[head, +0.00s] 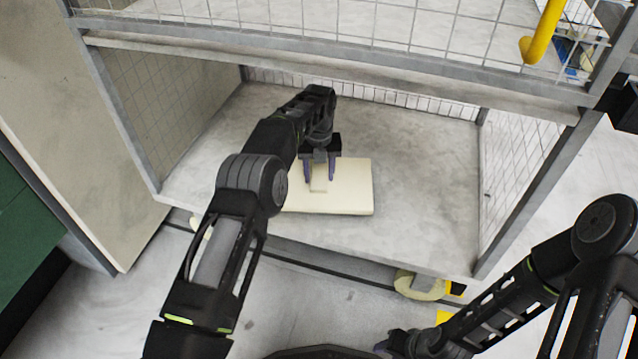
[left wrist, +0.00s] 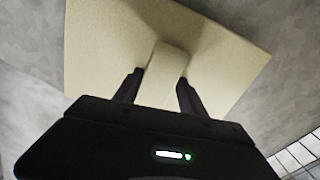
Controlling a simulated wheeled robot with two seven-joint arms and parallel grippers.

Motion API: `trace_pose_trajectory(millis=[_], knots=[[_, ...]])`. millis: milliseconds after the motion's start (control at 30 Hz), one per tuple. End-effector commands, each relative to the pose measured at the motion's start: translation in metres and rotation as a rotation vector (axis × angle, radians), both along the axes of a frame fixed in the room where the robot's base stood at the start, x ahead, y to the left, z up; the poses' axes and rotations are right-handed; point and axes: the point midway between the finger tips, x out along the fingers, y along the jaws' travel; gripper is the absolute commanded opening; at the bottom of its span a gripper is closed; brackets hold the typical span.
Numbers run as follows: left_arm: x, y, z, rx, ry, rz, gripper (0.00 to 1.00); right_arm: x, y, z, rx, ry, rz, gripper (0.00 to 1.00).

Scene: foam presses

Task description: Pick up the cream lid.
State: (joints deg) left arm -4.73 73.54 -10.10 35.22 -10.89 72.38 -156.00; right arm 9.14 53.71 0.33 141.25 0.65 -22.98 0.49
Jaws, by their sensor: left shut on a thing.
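The cream lid (head: 350,195) is a flat square slab with a raised bar-shaped grip in its middle. It is on or just above the grey floor of the cage cart; I cannot tell which. My left gripper (head: 320,178) is over it, shut on the lid's grip, with one finger on each side. In the left wrist view the lid (left wrist: 105,45) fills the upper middle, and the gripper (left wrist: 155,85) has its two dark fingers against the grip. My right arm is at the lower right in the head view; its gripper's fingers cannot be made out.
The cart's grey floor (head: 425,190) is bare around the lid. Wire mesh sides (head: 520,165) and a metal front rail (head: 330,60) above frame the space. A yellow post (head: 543,35) stands at the upper right. A cream wheel (head: 418,285) shows below the floor's front edge.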

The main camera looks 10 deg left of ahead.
Motion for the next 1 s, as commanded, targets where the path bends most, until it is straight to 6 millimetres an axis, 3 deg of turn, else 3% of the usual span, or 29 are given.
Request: trace_pose_trajectory(millis=[200,433,500,767,900,1000], knots=[[0.0,0.0,0.0,0.0,0.0,0.0,0.09,0.0,0.0,0.0,0.0,0.0,0.0,0.39],[0.0,0.0,0.0,0.0,0.0,0.0,0.09,0.0,0.0,0.0,0.0,0.0,0.0,0.39],[0.0,0.0,0.001,0.0,0.0,0.0,0.0,0.0,0.0,0.001,0.0,0.0,0.0,0.39],[0.0,0.0,0.019,-0.001,0.0,0.0,0.0,-0.002,0.0,0.012,0.001,0.005,0.002,0.39],[0.0,0.0,0.041,-0.001,-0.001,0.0,0.0,-0.003,-0.001,0.025,0.002,0.009,0.004,0.39],[-0.008,-0.015,0.038,0.0,0.003,-0.004,0.0,-0.004,-0.001,0.027,0.002,0.01,0.005,0.39]])
